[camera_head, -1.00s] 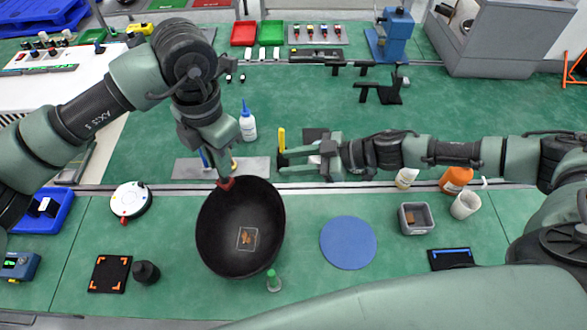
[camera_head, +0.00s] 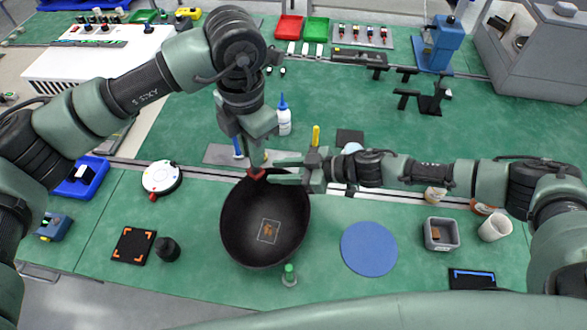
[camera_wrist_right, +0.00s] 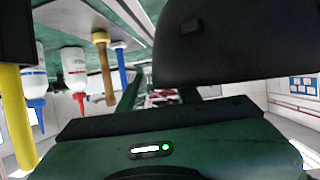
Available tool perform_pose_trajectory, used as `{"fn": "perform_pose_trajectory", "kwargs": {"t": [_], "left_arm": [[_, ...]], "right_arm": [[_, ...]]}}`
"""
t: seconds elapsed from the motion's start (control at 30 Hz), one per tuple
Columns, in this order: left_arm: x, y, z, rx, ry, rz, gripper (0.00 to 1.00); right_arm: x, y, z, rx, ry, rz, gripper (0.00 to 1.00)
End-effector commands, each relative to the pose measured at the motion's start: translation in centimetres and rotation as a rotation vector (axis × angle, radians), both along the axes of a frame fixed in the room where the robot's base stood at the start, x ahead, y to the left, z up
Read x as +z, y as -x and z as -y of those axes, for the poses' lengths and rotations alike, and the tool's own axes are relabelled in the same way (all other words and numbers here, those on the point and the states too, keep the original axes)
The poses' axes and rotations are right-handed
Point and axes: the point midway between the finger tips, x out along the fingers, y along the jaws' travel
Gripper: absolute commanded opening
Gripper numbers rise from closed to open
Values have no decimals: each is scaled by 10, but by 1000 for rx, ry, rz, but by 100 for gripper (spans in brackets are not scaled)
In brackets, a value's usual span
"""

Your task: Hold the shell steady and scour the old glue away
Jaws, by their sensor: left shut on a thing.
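The shell is a black bowl (camera_head: 245,235) on the green bench in the head view. A patch of orange-brown old glue (camera_head: 268,231) inside a thin pale square lies in its bowl. My left gripper (camera_head: 256,174) is shut on the shell's far rim, by a red part there. My right gripper (camera_head: 284,172) is at the far rim just right of the left one, fingers apart and nothing seen between them; whether it touches the rim is unclear. The right wrist view is mostly filled by dark and green surfaces. No scouring tool is in either gripper.
A blue disc (camera_head: 368,248) lies to the right, a dark cylinder (camera_head: 167,249) to the left. A yellow-handled tool (camera_head: 316,136) and a blue-tipped bottle (camera_head: 284,116) stand behind.

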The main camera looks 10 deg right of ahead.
Motion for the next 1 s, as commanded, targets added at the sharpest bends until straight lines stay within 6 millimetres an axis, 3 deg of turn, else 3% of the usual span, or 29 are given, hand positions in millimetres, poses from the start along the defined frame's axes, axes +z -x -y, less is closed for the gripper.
{"fn": "perform_pose_trajectory", "kwargs": {"t": [0.33, 0.47, 1.0], "left_arm": [[0, 0, 0, 0, 0, 0, 0], [0, 0, 0, 0, 0, 0, 0], [0, 0, 0, 0, 0, 0, 0]], "right_arm": [[-2, -1, -4, 0, 0, 0, 33], [-2, -1, -4, 0, 0, 0, 0], [-3, -1, -3, 1, 2, 0, 0]]}}
